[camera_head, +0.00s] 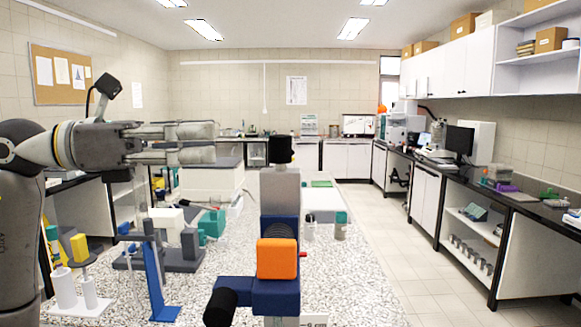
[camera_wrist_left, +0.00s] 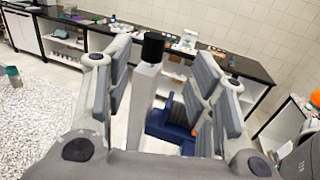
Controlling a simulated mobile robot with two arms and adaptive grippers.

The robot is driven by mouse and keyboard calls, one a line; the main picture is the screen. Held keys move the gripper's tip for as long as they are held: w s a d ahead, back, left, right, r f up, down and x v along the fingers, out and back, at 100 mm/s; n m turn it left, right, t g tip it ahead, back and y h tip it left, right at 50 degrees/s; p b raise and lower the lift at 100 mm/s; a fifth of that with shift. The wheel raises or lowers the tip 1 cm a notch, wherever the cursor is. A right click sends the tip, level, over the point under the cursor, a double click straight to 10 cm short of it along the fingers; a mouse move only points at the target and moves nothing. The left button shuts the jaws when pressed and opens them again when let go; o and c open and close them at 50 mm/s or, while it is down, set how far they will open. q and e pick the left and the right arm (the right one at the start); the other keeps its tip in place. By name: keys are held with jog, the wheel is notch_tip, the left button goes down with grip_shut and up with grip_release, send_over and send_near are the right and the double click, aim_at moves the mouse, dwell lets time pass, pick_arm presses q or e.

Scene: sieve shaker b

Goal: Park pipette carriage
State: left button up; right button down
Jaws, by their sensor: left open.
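A dark blue carriage (camera_head: 276,297) with an orange block (camera_head: 277,258) on its front sits on an upright grey column (camera_head: 280,190) in the middle of the head view. The column has a black cap (camera_head: 280,150) on top. A black cylinder (camera_head: 220,307) sticks out at the carriage's lower left. My left gripper (camera_head: 207,143) is open and empty, left of the column at about cap height. In the left wrist view the column (camera_wrist_left: 143,95) and blue carriage (camera_wrist_left: 172,130) appear between the spread fingers, beyond them. My right gripper is not in view.
The speckled worktop (camera_head: 350,285) holds a blue stand (camera_head: 155,280), white cylinders (camera_head: 65,288) and a teal block (camera_head: 212,223) on the left. A small bottle (camera_head: 340,225) stands right of the column. The worktop's right front is clear.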

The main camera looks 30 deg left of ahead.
aim_at(279, 145)
pick_arm(q)
jog(key=p+x, duration=0.1)
jog(key=x, duration=0.2)
jog(key=p+x, duration=0.2)
jog(key=x, duration=0.2)
jog(key=f+p+x, duration=0.1)
jog(key=p+x, duration=0.1)
jog(key=x, duration=0.1)
jog(key=shift+w+a, duration=0.15)
jog(key=shift+w, duration=0.25)
jog(key=shift+w+d+f+p, duration=0.1)
jog(key=shift+w+d+p, duration=0.3)
jog(key=shift+d+p, duration=0.05)
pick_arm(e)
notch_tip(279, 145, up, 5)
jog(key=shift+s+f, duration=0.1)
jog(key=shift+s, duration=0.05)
pick_arm(q)
jog(key=shift+c, duration=0.3)
grip_shut()
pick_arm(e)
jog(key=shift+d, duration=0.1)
